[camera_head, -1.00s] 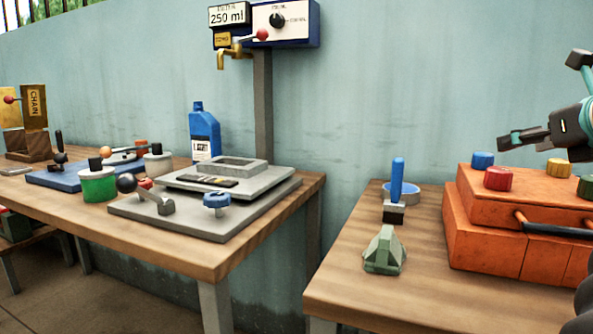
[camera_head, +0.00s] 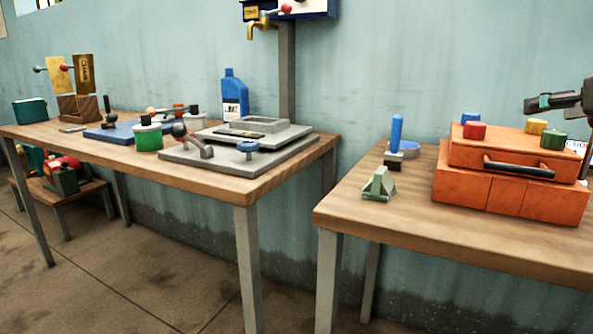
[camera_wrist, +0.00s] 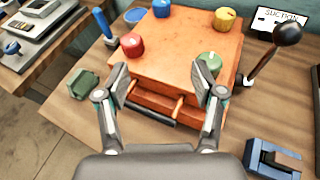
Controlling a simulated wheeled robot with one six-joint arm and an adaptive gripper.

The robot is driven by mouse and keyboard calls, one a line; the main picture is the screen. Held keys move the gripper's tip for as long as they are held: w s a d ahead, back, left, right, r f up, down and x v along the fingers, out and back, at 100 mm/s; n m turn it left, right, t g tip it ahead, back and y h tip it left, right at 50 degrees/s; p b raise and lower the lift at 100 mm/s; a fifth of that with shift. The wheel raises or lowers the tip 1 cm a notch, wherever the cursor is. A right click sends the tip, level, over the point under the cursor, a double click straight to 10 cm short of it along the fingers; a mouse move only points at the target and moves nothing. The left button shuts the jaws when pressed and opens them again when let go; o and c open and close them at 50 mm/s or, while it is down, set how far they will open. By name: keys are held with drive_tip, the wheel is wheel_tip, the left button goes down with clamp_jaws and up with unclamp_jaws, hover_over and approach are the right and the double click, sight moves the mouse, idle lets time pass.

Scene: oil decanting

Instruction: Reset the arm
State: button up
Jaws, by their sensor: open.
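My gripper (camera_wrist: 160,88) is open and empty in the wrist view, its two fingers apart above the front of the orange box. In the head view, part of my gripper (camera_head: 560,102) shows at the right edge, above the box. The orange box (camera_head: 500,195) stands on the right table, with a dark handle on its front and blue, red, yellow and green knobs on top. It also shows in the wrist view (camera_wrist: 180,60). Nothing is between the fingers that I can see.
A green block (camera_head: 379,184) and a blue-handled tool (camera_head: 396,135) stand left of the box. A black-knobbed lever (camera_wrist: 288,34) and a blue device (camera_wrist: 272,158) are at its right. The left table (camera_head: 215,186) holds a blue bottle (camera_head: 234,95) and a grey scale-like device (camera_head: 240,150). A gap separates the tables.

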drive_tip(key=w+a+r+m+t, duration=0.2)
drive_tip(key=a+r+m, duration=0.15)
drive_tip(key=a, duration=0.35)
drive_tip(key=w+a+r+m+t+y, duration=0.1)
drive_tip(key=w+a+r+m+t, duration=0.15)
drive_tip(key=a+m, duration=0.35)
drive_tip(key=w+a+r+m+t, duration=0.2)
drive_tip(key=w+a+m, duration=0.1)
drive_tip(key=a, duration=0.5)
drive_tip(key=s+a+f+m+g+y, duration=0.1)
drive_tip(key=s+a+f+m+g, duration=0.4)
drive_tip(key=f, duration=0.7)
drive_tip(key=s+a+f+m+g+y, duration=0.1)
drive_tip(key=s+a+f+m+g, duration=0.2)
drive_tip(key=s+a+f+m, duration=0.65)
drive_tip(key=s+a+f+m+g, duration=0.2)
drive_tip(key=f+m+g, duration=0.25)
drive_tip(key=f, duration=0.95)
drive_tip(key=s+d+f+m+g+h, duration=0.2)
drive_tip(key=s+d+f+m, duration=0.1)
drive_tip(key=d+f, duration=0.6)
drive_tip(key=shift+s+g, duration=0.3)
drive_tip(key=shift+s, duration=0.1)
drive_tip(key=shift+c, duration=0.3)
